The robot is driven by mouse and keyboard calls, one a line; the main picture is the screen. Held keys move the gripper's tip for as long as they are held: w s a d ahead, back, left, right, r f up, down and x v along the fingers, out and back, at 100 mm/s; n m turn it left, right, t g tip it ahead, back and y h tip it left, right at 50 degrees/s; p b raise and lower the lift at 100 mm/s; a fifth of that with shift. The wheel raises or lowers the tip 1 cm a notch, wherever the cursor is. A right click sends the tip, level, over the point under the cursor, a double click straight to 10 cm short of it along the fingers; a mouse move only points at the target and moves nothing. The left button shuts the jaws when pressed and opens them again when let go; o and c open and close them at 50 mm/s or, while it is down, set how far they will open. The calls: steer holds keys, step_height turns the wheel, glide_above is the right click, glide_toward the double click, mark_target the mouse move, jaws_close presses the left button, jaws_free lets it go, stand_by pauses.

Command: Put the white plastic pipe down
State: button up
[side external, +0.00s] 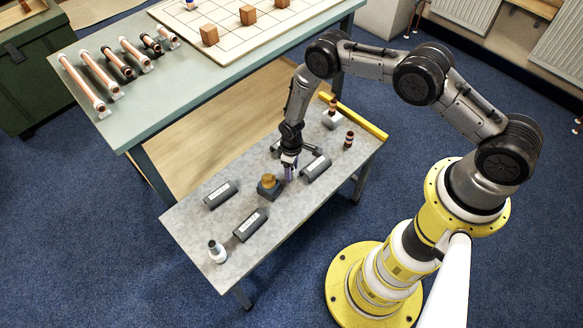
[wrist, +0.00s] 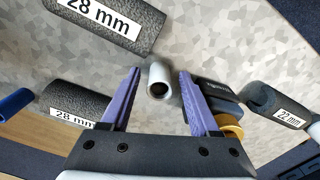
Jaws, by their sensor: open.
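The white plastic pipe (wrist: 160,72) shows in the wrist view as a short tube with its dark open end towards the camera. It is between the two purple fingers of my gripper (wrist: 160,76), with a gap on each side. I cannot tell whether it stands upright or is tilted. My gripper is open, low over the grey speckled bench (side external: 193,228) in the side view, where its fingertips (side external: 289,166) are beside a small dark block with a brass-coloured top (side external: 268,183). I cannot make out the pipe between the fingers in the side view.
Dark labelled sleeves lie around my gripper: 28 mm ones (wrist: 112,22) (wrist: 75,105) and a 22 mm one (wrist: 275,105). A blue tube end (wrist: 14,103) is at the left. A yellow bar (side external: 354,118) lies along the bench's far end. A green table (side external: 130,118) holds copper pipes.

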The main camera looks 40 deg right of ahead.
step_height(320, 180, up, 38)
steer(key=s+d+m+t, duration=0.1)
steer(key=d+m+t, duration=0.1)
steer(key=s+d+r+m+t, duration=0.1)
steer(key=s+d+r+t, duration=0.1)
steer(key=s+r, duration=1.3)
steer(key=s+d+r+m+t, duration=0.1)
steer(key=s+r, duration=0.2)
steer(key=s, duration=0.8)
steer(key=shift+s+r+m+t, duration=0.15)
steer(key=shift+s+m+t, duration=0.1)
steer(key=shift+m+t, duration=0.05)
steer(key=shift+o, duration=0.4)
steer(key=shift+s, duration=0.5)
